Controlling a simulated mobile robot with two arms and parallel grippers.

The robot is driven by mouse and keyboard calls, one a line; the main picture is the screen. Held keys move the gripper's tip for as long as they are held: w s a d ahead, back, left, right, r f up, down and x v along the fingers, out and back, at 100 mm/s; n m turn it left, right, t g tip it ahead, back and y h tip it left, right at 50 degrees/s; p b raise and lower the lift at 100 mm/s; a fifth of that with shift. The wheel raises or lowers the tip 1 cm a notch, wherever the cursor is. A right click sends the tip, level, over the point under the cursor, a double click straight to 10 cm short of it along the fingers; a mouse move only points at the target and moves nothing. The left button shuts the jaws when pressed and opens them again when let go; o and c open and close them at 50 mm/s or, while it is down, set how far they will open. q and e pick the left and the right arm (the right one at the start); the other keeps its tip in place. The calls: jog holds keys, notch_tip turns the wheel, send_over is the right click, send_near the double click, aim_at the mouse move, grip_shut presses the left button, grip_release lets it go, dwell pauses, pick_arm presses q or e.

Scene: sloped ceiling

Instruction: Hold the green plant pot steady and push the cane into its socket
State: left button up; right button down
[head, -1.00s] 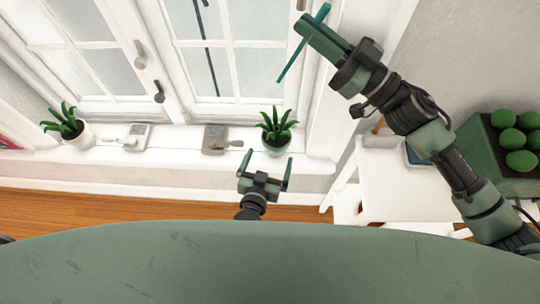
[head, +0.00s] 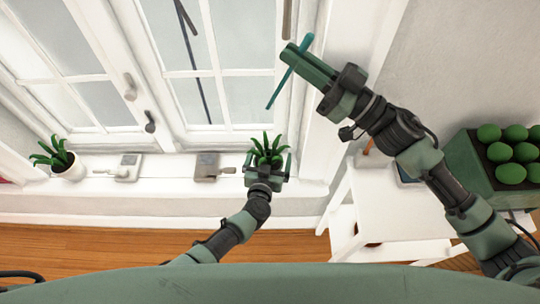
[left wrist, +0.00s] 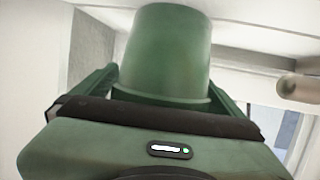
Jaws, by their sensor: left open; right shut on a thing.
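The green plant pot (left wrist: 168,50) fills the middle of the left wrist view, between the two fingers. In the head view its green leaves (head: 266,146) rise behind my left gripper (head: 268,160), which hides most of the pot on the window sill. My left gripper is open, with a finger on each side of the pot; I cannot tell whether they touch it. My right gripper (head: 297,62) is shut on the teal cane (head: 274,97) and holds it tilted, above and to the right of the plant in the picture. The socket cannot be made out.
The window stands behind. At right are a white table (head: 385,208) and a green planter (head: 462,162) of round green plants.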

pick_arm(q)
jog(key=shift+w, duration=0.2)
jog(key=c, duration=1.9)
pick_arm(e)
jog(key=w+a+f+m+t+h, duration=0.1)
jog(key=f+m+h, duration=0.1)
jog(key=f+h, duration=0.1)
jog(key=w+a+f+m+t+h, duration=0.1)
jog(key=a+f+m+t+h, duration=0.1)
jog(key=f+h, duration=0.1)
jog(key=w+a+f+m+t+h, duration=0.1)
jog(key=a+f+h, duration=0.1)
jog(key=f+h, duration=0.1)
jog(key=shift+w+f+m, duration=0.1)
jog(key=shift+f+m, duration=0.3)
jog(key=shift+f, duration=0.4)
jog(key=shift+a+f+t+h, duration=0.15)
jog(key=shift+f+t+h, duration=0.15)
jog(key=shift+f+h, duration=0.25)
